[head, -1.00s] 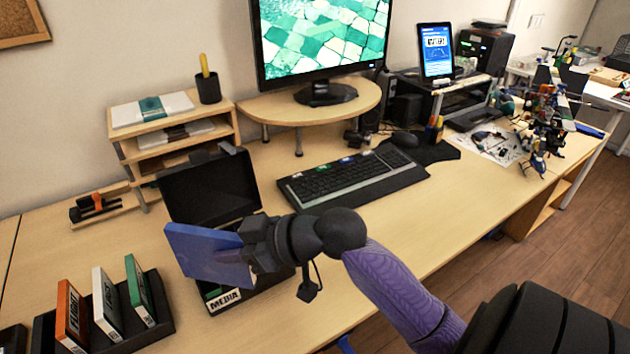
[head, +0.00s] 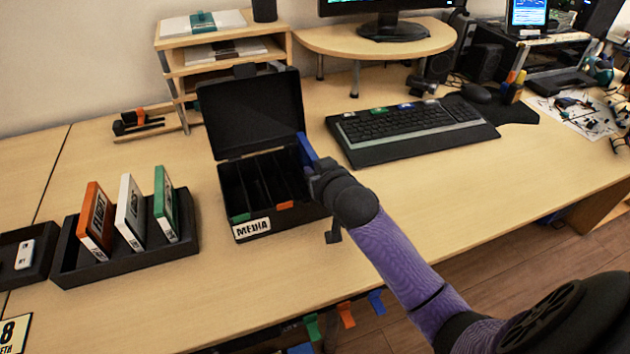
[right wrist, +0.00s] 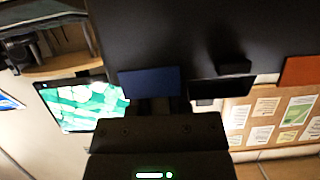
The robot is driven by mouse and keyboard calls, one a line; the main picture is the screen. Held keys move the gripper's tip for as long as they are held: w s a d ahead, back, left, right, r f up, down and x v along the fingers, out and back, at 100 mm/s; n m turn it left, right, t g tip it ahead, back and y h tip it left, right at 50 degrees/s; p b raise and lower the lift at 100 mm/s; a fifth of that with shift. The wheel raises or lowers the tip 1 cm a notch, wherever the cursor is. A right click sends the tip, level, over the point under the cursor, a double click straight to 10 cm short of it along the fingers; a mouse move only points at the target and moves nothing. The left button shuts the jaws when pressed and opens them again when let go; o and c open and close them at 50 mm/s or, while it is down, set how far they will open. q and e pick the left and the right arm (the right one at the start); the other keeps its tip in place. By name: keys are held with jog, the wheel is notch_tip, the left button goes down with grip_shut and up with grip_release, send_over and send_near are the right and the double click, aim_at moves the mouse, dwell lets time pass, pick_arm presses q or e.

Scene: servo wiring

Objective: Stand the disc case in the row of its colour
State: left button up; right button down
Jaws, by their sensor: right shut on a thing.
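The blue disc case (head: 308,150) shows as a narrow upright strip at the right end of the open black MEDIA box (head: 252,229). My right gripper (head: 318,178) is shut on this case and hides much of it. I cannot tell how far the case is down in the box. The box has slots between dividers, with a green tab (head: 240,218) at the left and an orange tab (head: 285,205) further right on its front. Its lid (head: 252,112) stands open at the back. In the right wrist view a blue patch (right wrist: 150,82) shows just ahead of my gripper. My left gripper is out of view.
A black rack (head: 120,264) at the left holds an orange case (head: 95,222), a white case (head: 130,212) and a green case (head: 166,204). A keyboard (head: 410,130) lies right of the box. A wooden shelf (head: 216,62) stands behind.

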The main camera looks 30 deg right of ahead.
jog(key=shift+f, duration=0.1)
jog(key=c, duration=0.9)
grip_release()
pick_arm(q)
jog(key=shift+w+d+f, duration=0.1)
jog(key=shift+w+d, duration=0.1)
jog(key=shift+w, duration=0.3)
pick_arm(e)
jog(key=shift+o, duration=0.3)
jog(key=shift+p, duration=0.3)
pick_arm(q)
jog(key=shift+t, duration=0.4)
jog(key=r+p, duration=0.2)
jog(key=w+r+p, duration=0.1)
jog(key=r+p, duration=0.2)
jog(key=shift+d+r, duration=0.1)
pick_arm(e)
jog(key=v, duration=1.2)
